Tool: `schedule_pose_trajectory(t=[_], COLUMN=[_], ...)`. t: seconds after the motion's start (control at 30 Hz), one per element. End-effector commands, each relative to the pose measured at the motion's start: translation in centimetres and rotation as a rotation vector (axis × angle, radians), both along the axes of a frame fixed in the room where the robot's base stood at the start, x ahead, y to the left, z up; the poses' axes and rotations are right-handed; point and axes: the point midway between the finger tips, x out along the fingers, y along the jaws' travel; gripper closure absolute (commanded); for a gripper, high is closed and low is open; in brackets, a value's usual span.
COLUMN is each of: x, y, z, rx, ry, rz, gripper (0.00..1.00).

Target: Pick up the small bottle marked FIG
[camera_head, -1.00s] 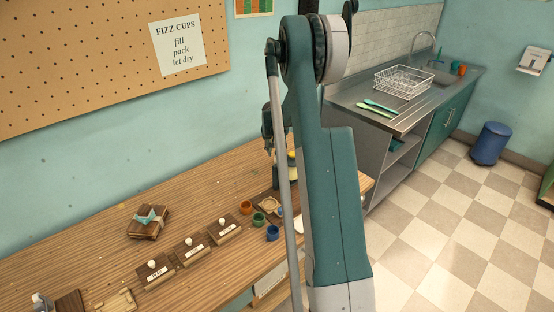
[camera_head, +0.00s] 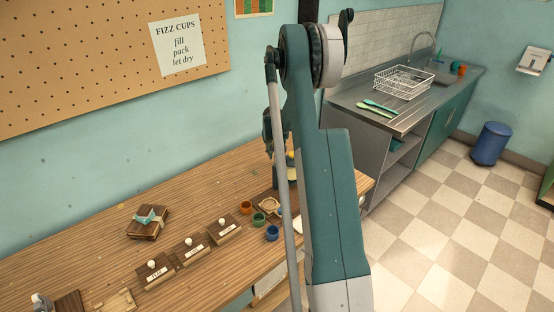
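No bottle with a readable FIG mark shows. Three dark wooden boxes with white knobs and white labels stand in a row: left (camera_head: 155,272), middle (camera_head: 190,251) and right (camera_head: 224,231). Their labels are too small to read surely. A grey-white object (camera_head: 40,302) is cut off at the lower left edge. My arm crosses the middle of the view, and my gripper's fingers do not show.
Small orange (camera_head: 246,208), green (camera_head: 258,219) and blue (camera_head: 272,233) cups stand near the bench's right part. A tied wooden stack (camera_head: 147,225) lies farther left. A sink counter (camera_head: 350,97) with a white dish rack (camera_head: 403,81) stands behind. The bench's left part is mostly clear.

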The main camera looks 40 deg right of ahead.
Motion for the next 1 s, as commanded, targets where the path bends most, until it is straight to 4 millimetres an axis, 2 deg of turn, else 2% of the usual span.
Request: schedule_pose_trajectory(t=[0.03, 0.13, 0.17, 0.57, 0.77, 1.0], x=[0.0, 0.0, 0.0, 0.0, 0.0, 0.0], y=[0.0, 0.0, 0.0, 0.0, 0.0, 0.0], z=[0.0, 0.0, 0.0, 0.4, 2.0, 5.4], rx=[0.0, 0.0, 0.0, 0.0, 0.0, 0.0], ry=[0.0, 0.0, 0.0, 0.0, 0.0, 0.0], rz=[0.0, 0.0, 0.0, 0.0, 0.0, 0.0], gripper=[0.78, 0.91, 0.92, 0.92, 0.92, 0.92])
